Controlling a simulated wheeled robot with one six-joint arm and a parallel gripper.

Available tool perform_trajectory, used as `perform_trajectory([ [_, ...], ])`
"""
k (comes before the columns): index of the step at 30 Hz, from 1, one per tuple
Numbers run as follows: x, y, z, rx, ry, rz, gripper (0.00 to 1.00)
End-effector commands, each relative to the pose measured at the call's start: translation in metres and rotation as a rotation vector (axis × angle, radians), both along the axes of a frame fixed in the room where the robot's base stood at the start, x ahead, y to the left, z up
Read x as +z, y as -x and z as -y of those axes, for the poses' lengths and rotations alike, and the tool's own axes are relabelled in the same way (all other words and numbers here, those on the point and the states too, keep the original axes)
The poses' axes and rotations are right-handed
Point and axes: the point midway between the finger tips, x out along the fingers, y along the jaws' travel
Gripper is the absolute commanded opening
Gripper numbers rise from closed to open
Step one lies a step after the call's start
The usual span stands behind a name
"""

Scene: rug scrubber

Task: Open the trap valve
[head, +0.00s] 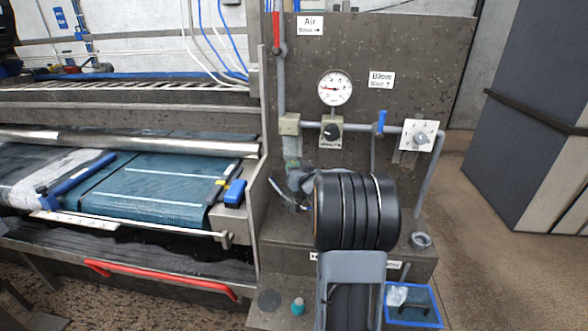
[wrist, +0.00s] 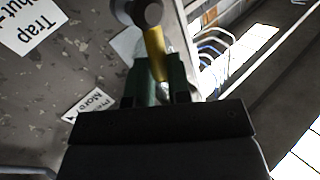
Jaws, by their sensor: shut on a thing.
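The trap valve shows in the wrist view as a grey rounded body (wrist: 142,12) with a yellow lever (wrist: 156,50) pointing down toward my gripper (wrist: 158,85). The green-tipped fingers are on either side of the lever's lower end and shut on it. A white label reading "Trap" (wrist: 30,24), upside down and partly cut off, is on the speckled panel to the left. In the head view my own black arm covers the area low on the panel, and I cannot make out the yellow lever there.
The grey panel (head: 437,60) carries a gauge (head: 335,88), a red-handled air valve (head: 276,34), a blue-handled blow valve (head: 381,121) and pipes. The scrubber with a blue rug (head: 150,188) stands left. A blue-rimmed tray (head: 417,322) is at lower right. Brown floor (head: 490,260) is open at right.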

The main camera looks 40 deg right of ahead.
Motion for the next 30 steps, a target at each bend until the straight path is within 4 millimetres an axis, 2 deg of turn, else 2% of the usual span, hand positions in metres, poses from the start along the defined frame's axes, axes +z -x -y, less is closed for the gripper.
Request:
perform_trajectory([
  [4,0.0000,0.0001,0.0000,0.000,0.000,0.000,0.00],
  [12,0.0058,-0.0037,-0.0041,0.001,0.071,-0.067,0.00],
  [20,0.0028,-0.0044,-0.0044,0.000,0.096,-0.090,0.00],
  [21,0.0028,-0.0044,-0.0044,0.000,0.096,-0.090,0.20],
  [28,0.0026,-0.0044,-0.0044,0.000,0.095,-0.090,0.42],
  [30,0.0026,-0.0044,-0.0044,0.000,0.095,-0.090,0.43],
])
